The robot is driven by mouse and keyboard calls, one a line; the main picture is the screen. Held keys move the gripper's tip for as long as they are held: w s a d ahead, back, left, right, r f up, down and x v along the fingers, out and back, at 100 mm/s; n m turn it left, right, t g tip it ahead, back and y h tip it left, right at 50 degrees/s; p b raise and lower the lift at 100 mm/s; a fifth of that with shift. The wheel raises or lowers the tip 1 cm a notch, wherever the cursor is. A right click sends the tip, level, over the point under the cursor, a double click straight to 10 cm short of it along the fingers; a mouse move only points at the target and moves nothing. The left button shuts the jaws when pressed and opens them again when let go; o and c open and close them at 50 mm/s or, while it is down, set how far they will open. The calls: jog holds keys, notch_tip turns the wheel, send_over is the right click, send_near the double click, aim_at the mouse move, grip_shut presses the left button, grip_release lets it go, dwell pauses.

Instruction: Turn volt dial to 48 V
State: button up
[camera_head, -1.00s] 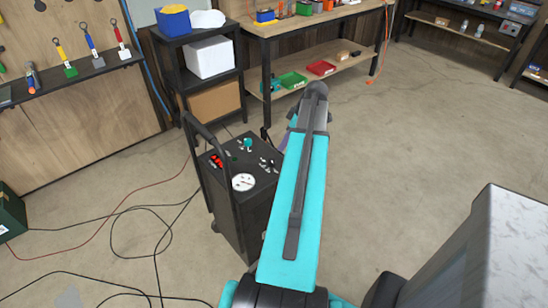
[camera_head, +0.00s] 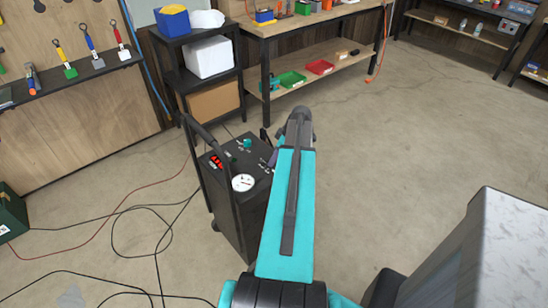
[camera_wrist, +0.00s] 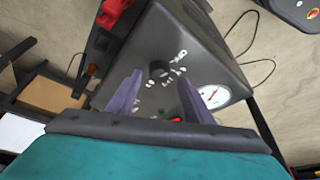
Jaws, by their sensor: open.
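The black cart (camera_head: 232,215) stands left of my arm, with a sloped control panel on top. In the wrist view, a dark round dial (camera_wrist: 156,69) with white marks around it sits on the panel (camera_wrist: 205,58). It looks like the volt dial; its marks are too small to read. My gripper (camera_wrist: 160,80) is open, its two purple fingers pointing at the panel on either side of the dial's line of sight. I cannot tell whether they touch it. In the head view the arm hides most of the gripper and this dial.
A white round gauge (camera_head: 243,182), a teal knob (camera_head: 247,144) and red parts (camera_head: 216,162) are also on the panel. The cart's black handle (camera_head: 205,135) rises at its left. Shelves and a workbench (camera_head: 320,75) stand behind. Cables lie on the floor at left.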

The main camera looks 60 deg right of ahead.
jog(key=shift+p+x, duration=0.3)
jog(key=shift+x, duration=1.2)
